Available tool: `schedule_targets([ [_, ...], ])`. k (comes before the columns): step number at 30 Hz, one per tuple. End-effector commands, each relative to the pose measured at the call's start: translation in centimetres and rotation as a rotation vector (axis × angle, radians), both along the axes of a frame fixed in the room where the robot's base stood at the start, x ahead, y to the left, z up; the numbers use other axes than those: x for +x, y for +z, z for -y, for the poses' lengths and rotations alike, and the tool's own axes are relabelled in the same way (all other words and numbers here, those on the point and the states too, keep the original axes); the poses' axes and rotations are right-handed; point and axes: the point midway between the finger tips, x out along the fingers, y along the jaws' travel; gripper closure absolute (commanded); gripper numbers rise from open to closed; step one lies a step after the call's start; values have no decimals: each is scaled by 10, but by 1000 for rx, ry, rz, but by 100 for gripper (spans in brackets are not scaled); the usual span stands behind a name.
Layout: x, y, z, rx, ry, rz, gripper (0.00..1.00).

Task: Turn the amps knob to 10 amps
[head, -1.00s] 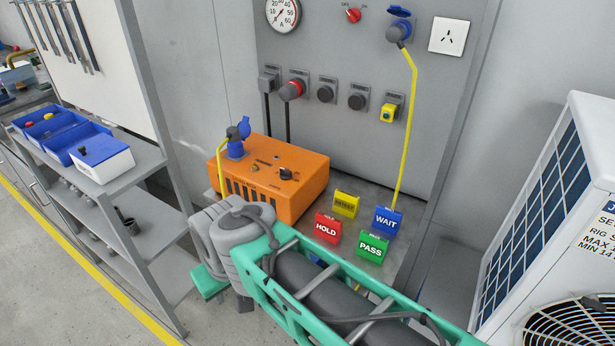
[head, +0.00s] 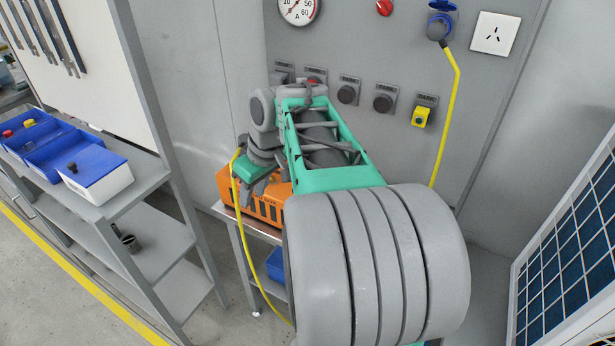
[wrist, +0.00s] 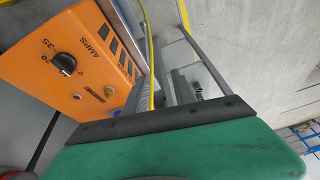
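The orange box (head: 236,192) sits on the small metal table, partly covered by my arm in the head view. The wrist view shows its orange face (wrist: 98,35) at the left, with a black AMPS knob (wrist: 65,63). Marks for 0, 20 and 35 are legible around the knob; its exact setting is too small to read. In the head view the knob is hidden. My gripper (head: 260,188) is in front of the box's left part, pointing down.
A yellow cable (head: 240,235) hangs close to my gripper and also crosses the wrist view. The grey wall panel (head: 420,70) with sockets stands behind. A shelf unit (head: 160,205) with blue bins is at left; a solar panel (head: 570,230) is at right.

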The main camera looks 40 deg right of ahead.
Motion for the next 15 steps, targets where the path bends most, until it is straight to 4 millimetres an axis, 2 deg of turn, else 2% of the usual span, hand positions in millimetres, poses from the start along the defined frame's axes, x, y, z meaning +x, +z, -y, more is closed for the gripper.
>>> schedule_targets([
  [1,3,2,47,4,10,10,68],
  [3,-1,5,99,-3,58,33,68],
  [6,-16,6,154,-18,111,58,68],
  [8,-24,7,172,-27,131,68,68],
  [10,-28,5,181,-32,147,74,68],
  [15,-20,-18,178,-31,152,74,68],
])
